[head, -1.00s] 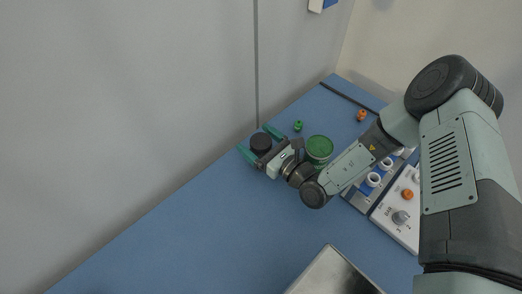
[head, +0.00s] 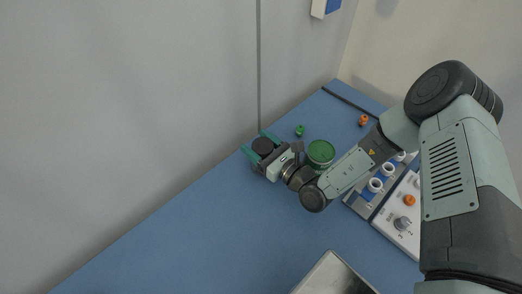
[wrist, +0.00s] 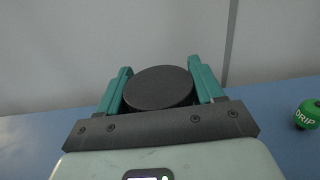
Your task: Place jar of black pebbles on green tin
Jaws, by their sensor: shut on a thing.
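The jar of black pebbles (head: 262,146) shows as a round black top near the wall. In the wrist view, the jar (wrist: 158,88) sits between the two green fingers. My gripper (head: 262,144) is shut on it; the fingers (wrist: 160,85) lie against its left and right sides. The jar's lower part is hidden, so I cannot tell whether it touches the bench. The green tin (head: 320,152) stands upright just right of my gripper, with its round green top bare.
A small green thing marked DRIP (wrist: 309,114) and an orange one (head: 363,120) stand on the blue bench (head: 215,215). A rack with white-rimmed blue tubes (head: 375,185) and a white control box (head: 402,222) are at right. A metal tray (head: 334,268) is in front. The wall runs close behind the jar.

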